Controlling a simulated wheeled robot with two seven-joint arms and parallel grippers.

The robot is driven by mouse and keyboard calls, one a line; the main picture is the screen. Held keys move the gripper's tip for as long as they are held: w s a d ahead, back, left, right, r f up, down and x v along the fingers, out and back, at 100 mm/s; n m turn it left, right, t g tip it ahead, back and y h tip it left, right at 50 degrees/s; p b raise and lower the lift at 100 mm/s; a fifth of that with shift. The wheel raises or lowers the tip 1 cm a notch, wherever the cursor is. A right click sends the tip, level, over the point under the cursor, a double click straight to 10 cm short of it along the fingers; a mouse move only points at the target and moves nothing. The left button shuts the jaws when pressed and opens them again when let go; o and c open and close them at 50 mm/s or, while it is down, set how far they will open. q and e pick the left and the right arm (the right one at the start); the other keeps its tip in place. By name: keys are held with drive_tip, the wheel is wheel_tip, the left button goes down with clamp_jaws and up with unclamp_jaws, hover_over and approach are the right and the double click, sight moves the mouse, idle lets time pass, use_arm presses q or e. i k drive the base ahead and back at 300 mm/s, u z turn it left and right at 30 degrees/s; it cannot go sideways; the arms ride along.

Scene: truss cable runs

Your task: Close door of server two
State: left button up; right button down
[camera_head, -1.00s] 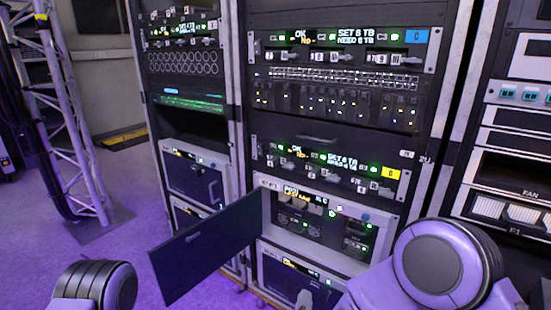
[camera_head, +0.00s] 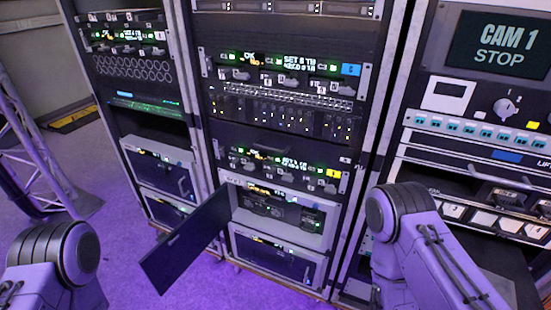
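The open server door (camera_head: 187,240) is a dark flat panel. It swings out toward the lower left from the left side of a grey server unit (camera_head: 322,217) low in the middle rack. The unit's front, with dark modules and small green lights, is exposed. I cannot read a label that tells which server it is. My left arm shows at the lower left and my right arm at the lower right, both apart from the door in the picture. Neither gripper is in view.
Below the open unit is a server with a shut dark door (camera_head: 272,263). Another shut door (camera_head: 160,172) is in the left rack. A right rack (camera_head: 462,150) with a CAM 1 screen stands close to my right arm. A truss (camera_head: 40,165) stands at left; purple floor lies between.

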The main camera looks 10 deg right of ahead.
sight(164, 264)
drive_tip(key=u, duration=2.1)
drive_tip(key=i, duration=3)
drive_tip(key=z, duration=4.25)
drive_tip(key=i, duration=1)
drive_tip(key=u, duration=0.05)
